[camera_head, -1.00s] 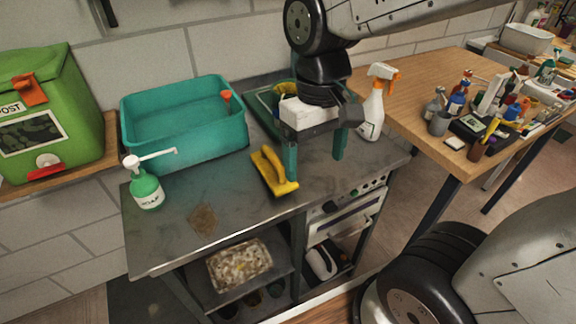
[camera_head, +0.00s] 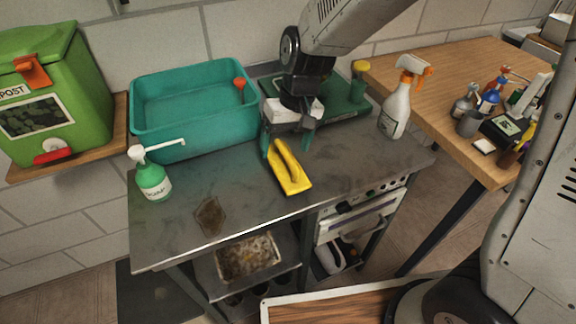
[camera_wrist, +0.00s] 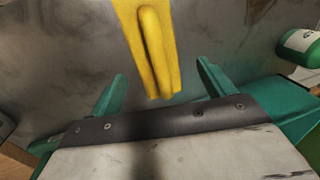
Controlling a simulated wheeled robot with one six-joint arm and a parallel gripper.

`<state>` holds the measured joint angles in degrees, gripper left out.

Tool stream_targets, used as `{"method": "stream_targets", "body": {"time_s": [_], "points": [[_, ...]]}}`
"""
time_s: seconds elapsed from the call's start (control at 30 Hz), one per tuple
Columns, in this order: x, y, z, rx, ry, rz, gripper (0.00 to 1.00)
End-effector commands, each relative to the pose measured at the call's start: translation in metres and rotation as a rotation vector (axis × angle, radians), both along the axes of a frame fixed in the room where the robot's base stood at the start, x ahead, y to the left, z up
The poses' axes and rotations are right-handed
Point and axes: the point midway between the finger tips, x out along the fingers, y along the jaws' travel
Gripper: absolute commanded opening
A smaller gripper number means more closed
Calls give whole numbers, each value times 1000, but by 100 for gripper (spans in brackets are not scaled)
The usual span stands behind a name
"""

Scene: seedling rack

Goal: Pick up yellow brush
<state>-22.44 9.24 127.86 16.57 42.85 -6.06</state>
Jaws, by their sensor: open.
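The yellow brush (camera_head: 291,172) lies on the grey metal worktop (camera_head: 235,190), near its middle. In the wrist view the brush (camera_wrist: 150,45) points down from the top edge, its near end in front of the space between the fingers. My gripper (camera_head: 288,148) hangs over the far end of the brush, its two green fingers apart. In the wrist view my gripper (camera_wrist: 160,85) is open and empty, with one finger to each side. Whether the fingers reach down beside the brush is hard to tell.
A teal basin (camera_head: 193,140) stands behind left, with a green soap bottle (camera_head: 153,180) in front. A white spray bottle (camera_head: 396,110) stands right of my gripper. A green tray (camera_head: 345,104) lies behind. A brown stain (camera_head: 210,216) marks the worktop's front left; bare metal surrounds the brush.

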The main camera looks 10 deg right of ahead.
Motion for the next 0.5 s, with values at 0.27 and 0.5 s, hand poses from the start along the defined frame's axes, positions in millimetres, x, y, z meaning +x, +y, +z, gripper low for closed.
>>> {"method": "stream_targets", "body": {"time_s": [0.27,0.5], "points": [[-3,1,-38,-1,2,-2,82],[-3,2,-40,0,0,-2,82]]}}
